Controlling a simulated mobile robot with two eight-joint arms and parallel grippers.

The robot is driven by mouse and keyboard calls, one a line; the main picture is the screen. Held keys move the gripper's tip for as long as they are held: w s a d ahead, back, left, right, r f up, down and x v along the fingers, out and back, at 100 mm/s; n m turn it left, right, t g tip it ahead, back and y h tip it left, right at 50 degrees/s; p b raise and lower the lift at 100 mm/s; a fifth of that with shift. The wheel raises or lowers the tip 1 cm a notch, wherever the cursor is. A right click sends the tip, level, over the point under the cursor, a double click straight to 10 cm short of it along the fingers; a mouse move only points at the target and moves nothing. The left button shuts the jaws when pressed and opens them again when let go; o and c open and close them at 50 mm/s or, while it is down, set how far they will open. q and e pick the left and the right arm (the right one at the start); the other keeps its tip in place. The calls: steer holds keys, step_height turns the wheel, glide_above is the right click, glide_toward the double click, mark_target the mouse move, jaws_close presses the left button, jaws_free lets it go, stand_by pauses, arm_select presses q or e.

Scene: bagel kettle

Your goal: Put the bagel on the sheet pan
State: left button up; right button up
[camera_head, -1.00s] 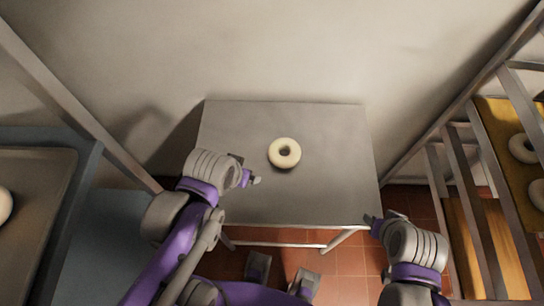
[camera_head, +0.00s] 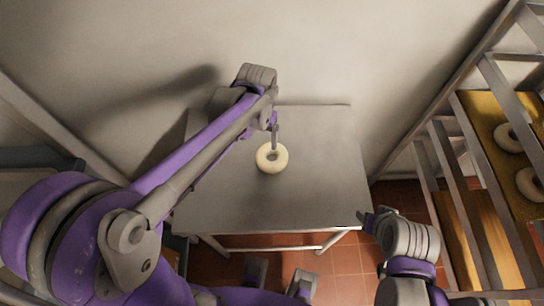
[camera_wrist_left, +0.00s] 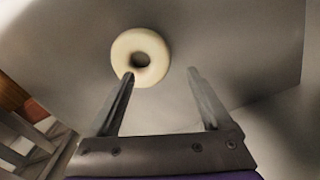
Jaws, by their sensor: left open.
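A pale, ring-shaped bagel (camera_head: 272,168) lies flat on the grey metal table (camera_head: 310,195) in the head view. My left gripper (camera_head: 275,138) is open and points down at the bagel's far edge. In the left wrist view the bagel (camera_wrist_left: 123,48) shows beyond the open fingers (camera_wrist_left: 161,73). One fingertip overlaps the bagel's rim in that picture, and the other is off to its right; I cannot tell whether they touch it. My right gripper (camera_head: 369,220) is off the table's front right corner; its jaws are unclear.
A metal rack (camera_head: 448,170) stands at the right, with bagels (camera_head: 527,183) on a yellowish board (camera_head: 482,108). A pale wall (camera_head: 330,50) rises behind the table. The table is bare apart from the bagel.

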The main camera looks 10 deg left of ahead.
mark_target(262, 151)
arm_select(q)
step_height(262, 151, down, 7)
steer(key=shift+r, duration=0.2)
steer(key=shift+c, duration=0.2)
jaws_close()
